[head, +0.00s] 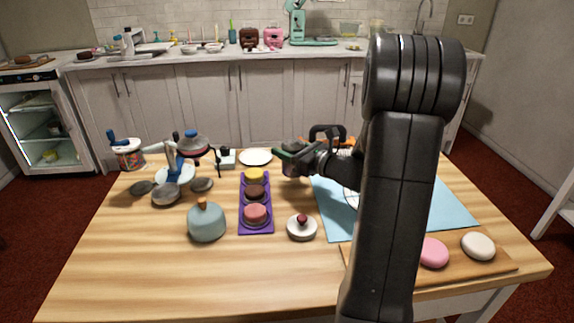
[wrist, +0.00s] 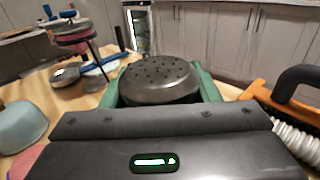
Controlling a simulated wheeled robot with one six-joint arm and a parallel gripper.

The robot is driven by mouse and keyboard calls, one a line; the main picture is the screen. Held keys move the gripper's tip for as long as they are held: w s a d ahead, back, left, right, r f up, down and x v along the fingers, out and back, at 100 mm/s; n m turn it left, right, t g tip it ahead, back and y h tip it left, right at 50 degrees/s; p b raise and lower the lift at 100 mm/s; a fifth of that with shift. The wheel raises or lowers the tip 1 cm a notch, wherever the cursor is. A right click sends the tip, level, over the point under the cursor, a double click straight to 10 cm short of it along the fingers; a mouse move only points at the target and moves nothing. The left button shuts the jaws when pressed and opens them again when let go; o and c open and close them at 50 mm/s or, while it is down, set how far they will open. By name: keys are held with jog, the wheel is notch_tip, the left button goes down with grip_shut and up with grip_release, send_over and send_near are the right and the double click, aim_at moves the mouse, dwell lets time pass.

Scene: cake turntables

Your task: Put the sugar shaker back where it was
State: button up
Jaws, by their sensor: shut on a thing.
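The sugar shaker (wrist: 158,80) shows in the wrist view as a dark, round lid dotted with small holes. It sits between the green fingers of my gripper (wrist: 160,88), which is shut on it. The shaker's lower body is hidden behind the gripper housing. In the head view my gripper (head: 284,158) is over the back middle of the wooden table, right of the purple tray (head: 242,216) and near the left edge of the blue mat (head: 326,214). I cannot clearly make out the shaker there, nor tell whether its base touches the table.
A white plate (head: 256,156) lies behind left of my gripper. A turntable stand (head: 193,145), a blue-grey dome (head: 207,223) and a white lidded pot (head: 301,229) are nearby. Bare wood shows at front left.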

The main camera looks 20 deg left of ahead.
jog(key=shift+f+b, duration=0.35)
jog(key=shift+f, duration=1.6)
jog(key=shift+f, duration=0.15)
jog(key=o, duration=1.1)
jog(key=shift+o, duration=0.2)
jog(key=v, duration=1.2)
